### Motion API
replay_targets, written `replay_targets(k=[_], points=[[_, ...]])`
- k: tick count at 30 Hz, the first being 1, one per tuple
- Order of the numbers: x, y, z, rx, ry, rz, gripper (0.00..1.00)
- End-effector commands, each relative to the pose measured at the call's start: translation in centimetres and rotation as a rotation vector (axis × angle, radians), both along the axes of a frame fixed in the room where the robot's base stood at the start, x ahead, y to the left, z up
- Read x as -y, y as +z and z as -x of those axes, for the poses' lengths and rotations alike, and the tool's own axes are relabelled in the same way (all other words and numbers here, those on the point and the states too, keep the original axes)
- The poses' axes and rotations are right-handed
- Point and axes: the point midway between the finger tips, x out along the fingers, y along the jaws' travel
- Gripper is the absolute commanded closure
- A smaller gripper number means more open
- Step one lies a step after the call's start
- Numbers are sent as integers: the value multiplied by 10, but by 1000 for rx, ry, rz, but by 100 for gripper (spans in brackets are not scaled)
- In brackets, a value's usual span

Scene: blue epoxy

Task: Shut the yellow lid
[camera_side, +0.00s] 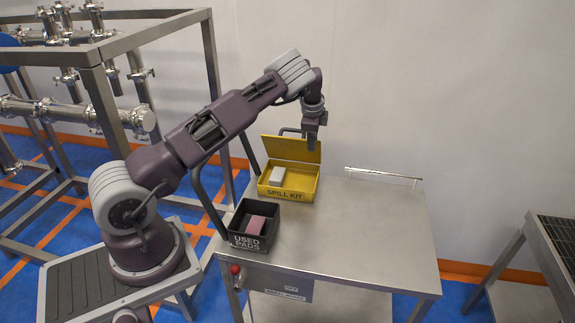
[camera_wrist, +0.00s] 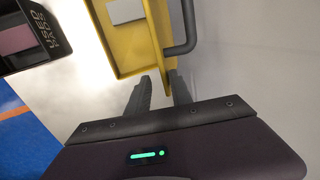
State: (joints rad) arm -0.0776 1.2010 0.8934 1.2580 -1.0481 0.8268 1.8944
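The yellow lid (camera_side: 291,149) stands up, open, at the back of the yellow spill kit box (camera_side: 287,193). A dark handle (camera_wrist: 186,30) sits on the lid's outer face. A white block (camera_side: 277,175) lies inside the box. My gripper (camera_side: 312,146) points down at the lid's right end in the side view. In the wrist view my gripper (camera_wrist: 160,76) is open, with the edge of the lid (camera_wrist: 158,35) between its two fingers. A gap shows between the left finger and the lid; whether the right finger touches it I cannot tell.
A black "USED PADS" bin (camera_side: 237,237) with a pink pad (camera_side: 256,225) stands in front of the box, at the table's left. The steel table (camera_side: 360,230) is clear to the right. A rail (camera_side: 384,176) runs along its back edge, near the wall.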

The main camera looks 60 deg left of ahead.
Motion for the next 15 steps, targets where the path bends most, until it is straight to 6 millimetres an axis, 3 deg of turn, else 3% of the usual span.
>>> replay_targets(k=[15], points=[[23,-13,22,-1,0,2,75]])
